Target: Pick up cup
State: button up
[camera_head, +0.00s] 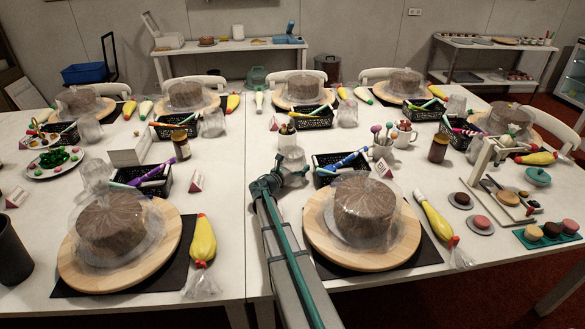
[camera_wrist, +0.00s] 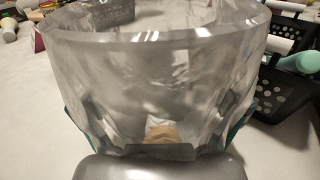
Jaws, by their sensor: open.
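A clear, faceted cup (camera_wrist: 150,75) fills the middle of the wrist view, its wide round rim up. In the head view the cup (camera_head: 291,157) stands on the white table, just beyond the end of my arm and partly hidden by it. My gripper (camera_wrist: 158,135) is open around the lower part of the cup, with teal finger parts showing at its left and right sides. I cannot tell whether the fingers touch it.
A black basket (camera_head: 338,172) with pens stands close to the right of the cup and also shows in the wrist view (camera_wrist: 285,95). A cake on a wooden turntable (camera_head: 390,250) is nearer at the right. Another clear cup (camera_head: 97,172) stands at the left.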

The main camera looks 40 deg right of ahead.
jog(key=c, duration=1.2)
jog(key=shift+r, duration=0.1)
notch_tip(320, 180, up, 18)
jog(key=b, duration=0.2)
jog(key=w+a+f+n+t+y, duration=0.15)
jog(key=a+n+t+y, duration=0.25)
jog(key=a, duration=0.7)
jog(key=w+a+n+t+y+p, duration=0.1)
jog(key=w+a+n+t+y, duration=0.2)
jog(key=a, duration=0.8)
jog(key=a+f+n+t+y, duration=0.1)
jog(key=a+n+t+y, duration=0.35)
jog(key=a, duration=0.65)
jog(key=shift+s+a+r+n+t+y+p, duration=0.1)
jog(key=shift+s+a+r+n+t+y, duration=0.55)
jog(key=shift+a, duration=1.95)
jog(key=shift+s+a+r+n+t+y+p, duration=0.1)
jog(key=shift+s+a+r+n+y, duration=0.5)
jog(key=shift+s+a+r+y, duration=1.3)
jog(key=shift+w+a+r+n+t+y+p, duration=0.15)
jog(key=shift+a+r+n+t+y, duration=0.45)
jog(key=shift+a, duration=2.65)
jog(key=shift+r+g, duration=0.3)
jog(key=shift+r, duration=0.1)
